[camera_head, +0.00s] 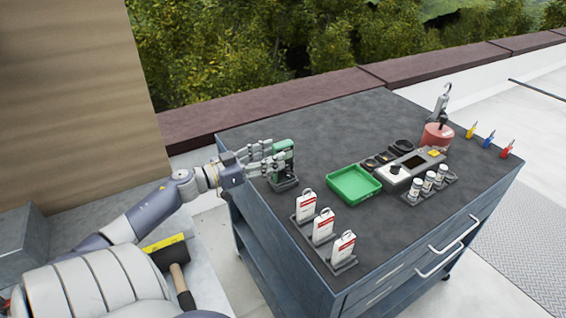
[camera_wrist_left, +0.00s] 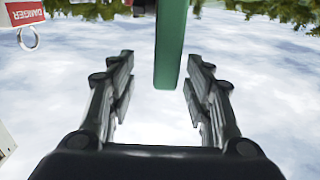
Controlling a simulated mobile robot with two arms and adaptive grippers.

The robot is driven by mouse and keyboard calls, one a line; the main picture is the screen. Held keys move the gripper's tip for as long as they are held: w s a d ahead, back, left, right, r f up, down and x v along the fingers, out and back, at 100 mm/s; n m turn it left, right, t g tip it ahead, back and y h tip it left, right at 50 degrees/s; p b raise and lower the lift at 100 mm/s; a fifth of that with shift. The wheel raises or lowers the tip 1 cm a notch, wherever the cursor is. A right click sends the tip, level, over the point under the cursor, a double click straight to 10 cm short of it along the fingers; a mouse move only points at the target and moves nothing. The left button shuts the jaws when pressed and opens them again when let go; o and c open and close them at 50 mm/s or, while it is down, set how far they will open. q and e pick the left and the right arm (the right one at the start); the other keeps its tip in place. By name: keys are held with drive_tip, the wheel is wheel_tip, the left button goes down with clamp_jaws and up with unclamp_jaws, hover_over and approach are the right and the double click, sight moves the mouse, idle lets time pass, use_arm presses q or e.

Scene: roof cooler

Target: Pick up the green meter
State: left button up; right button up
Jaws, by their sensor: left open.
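The green meter (camera_head: 284,153) stands upright in a dark holder (camera_head: 284,184) near the left edge of the grey cabinet top. My left gripper (camera_head: 268,160) reaches in from the left at the meter, with its fingers beside it and partly in front of it. In the left wrist view the green meter (camera_wrist_left: 171,50) hangs down between the two open fingers of my left gripper (camera_wrist_left: 160,75), with a gap visible on both sides. I cannot tell how deep it sits between the fingers. My right gripper is not in view.
A green tray (camera_head: 354,197) lies right of the meter. Several white-and-red tags (camera_head: 323,226) stand in front. A grey device (camera_head: 397,174), small bottles (camera_head: 429,182) and a red padlock-like item (camera_head: 437,137) stand farther right. A danger tag (camera_wrist_left: 24,13) shows in the wrist view.

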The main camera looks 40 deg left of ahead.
sight(283, 150)
use_arm(q)
drive_tip(key=x, duration=0.4)
drive_tip(key=shift+w+a, duration=0.1)
drive_tip(key=shift+a, duration=0.3)
drive_tip(key=shift+w+d, duration=0.2)
drive_tip(key=shift+w, duration=0.3)
clamp_jaws()
